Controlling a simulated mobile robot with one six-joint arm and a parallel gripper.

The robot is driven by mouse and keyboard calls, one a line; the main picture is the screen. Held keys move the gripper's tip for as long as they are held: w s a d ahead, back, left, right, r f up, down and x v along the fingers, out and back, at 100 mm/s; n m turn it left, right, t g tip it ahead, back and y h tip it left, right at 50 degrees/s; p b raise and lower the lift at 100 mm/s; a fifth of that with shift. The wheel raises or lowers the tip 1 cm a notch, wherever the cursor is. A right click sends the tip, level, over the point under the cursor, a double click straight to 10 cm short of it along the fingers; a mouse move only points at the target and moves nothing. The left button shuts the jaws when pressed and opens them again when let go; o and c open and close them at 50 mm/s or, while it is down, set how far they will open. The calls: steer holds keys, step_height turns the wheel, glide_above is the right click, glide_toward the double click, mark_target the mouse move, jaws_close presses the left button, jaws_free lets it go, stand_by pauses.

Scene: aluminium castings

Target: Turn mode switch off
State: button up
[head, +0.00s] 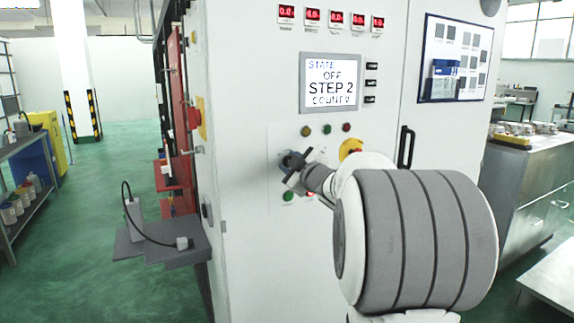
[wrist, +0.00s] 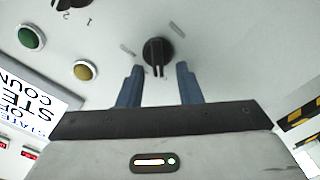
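A black rotary switch (wrist: 158,52) sits on the white cabinet face in the wrist view. Its raised grip points down in that picture, towards my gripper, and grey marks surround it. My gripper (wrist: 160,68) is open, with one blue finger on each side of the switch's lower end. Whether the fingers touch it cannot be told. In the head view my gripper (head: 287,161) is at the cabinet front and hides most of the switch. The display (head: 331,83) reads STATE OFF, STEP 2, COUNT 0.
A second black knob (wrist: 72,3), marked 1 and 2, is cut off at the wrist view's top. Green (wrist: 32,37) and yellow (wrist: 84,70) buttons are nearby. In the head view a yellow emergency-stop (head: 350,147) and black handle (head: 406,147) lie right of my gripper.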

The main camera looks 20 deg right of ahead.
steer(key=s, duration=0.7)
steer(key=shift+s+d, duration=0.15)
steer(key=shift+s, duration=0.25)
steer(key=s+a+f+m+g+p, duration=0.1)
steer(key=s+a+f+m+g, duration=0.2)
steer(key=s, duration=0.6)
steer(key=s+a+f+m+g+p, duration=0.1)
steer(key=s+a+f+m+g, duration=0.2)
steer(key=s+a+f+g, duration=0.4)
steer(key=s+a+f+m+g+p, duration=0.1)
steer(key=s+a+f+m+g, duration=0.2)
steer(key=s+a+f, duration=0.6)
steer(key=shift+s+a+f+m+g+h+p, duration=0.15)
steer(key=shift+s+f+m+g+h+p, duration=0.15)
steer(key=shift+s+g, duration=0.8)
steer(key=shift+w, duration=0.2)
steer(key=shift+c, duration=0.2)
